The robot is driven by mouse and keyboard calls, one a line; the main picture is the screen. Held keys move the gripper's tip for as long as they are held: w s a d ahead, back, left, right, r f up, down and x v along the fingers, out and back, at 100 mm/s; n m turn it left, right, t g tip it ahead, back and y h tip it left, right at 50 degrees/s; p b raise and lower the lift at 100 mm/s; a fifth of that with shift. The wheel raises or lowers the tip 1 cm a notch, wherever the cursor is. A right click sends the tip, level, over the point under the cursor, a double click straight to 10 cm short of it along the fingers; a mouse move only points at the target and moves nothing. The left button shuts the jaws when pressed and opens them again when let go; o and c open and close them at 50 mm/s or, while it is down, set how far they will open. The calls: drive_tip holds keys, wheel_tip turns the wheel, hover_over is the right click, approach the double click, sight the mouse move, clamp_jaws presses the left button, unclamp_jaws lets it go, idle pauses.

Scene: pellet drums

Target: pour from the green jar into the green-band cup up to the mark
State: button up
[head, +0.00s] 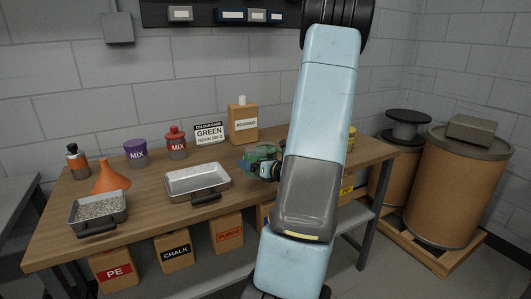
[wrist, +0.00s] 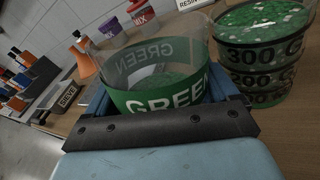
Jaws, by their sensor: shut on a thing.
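In the wrist view, my gripper (wrist: 162,98) is shut on a clear jar with a green band lettered GREEN (wrist: 150,100). It looks near upright, with green pellets low inside. Right of it, close by, stands a clear cup (wrist: 262,75) with dark "300 G" lettering, full of green and white pellets to near its rim. Whether that cup has a green band is hard to tell. In the head view, my gripper (head: 264,168) and the jar (head: 264,152) are small, over the middle of the bench. The cup is not clear there; my arm covers much of that area.
Drums (head: 450,185) stand at right.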

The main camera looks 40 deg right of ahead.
drive_tip(key=shift+s+a+f+n+t+b, duration=0.2)
drive_tip(key=shift+a+f+n+t+b, duration=0.2)
drive_tip(key=shift+n, duration=0.3)
drive_tip(key=shift+s+a+f+n+t+b, duration=0.15)
drive_tip(key=shift+a+f+n+t+b, duration=0.1)
drive_tip(key=shift+n+t+b, duration=0.35)
drive_tip(key=shift+a, duration=0.1)
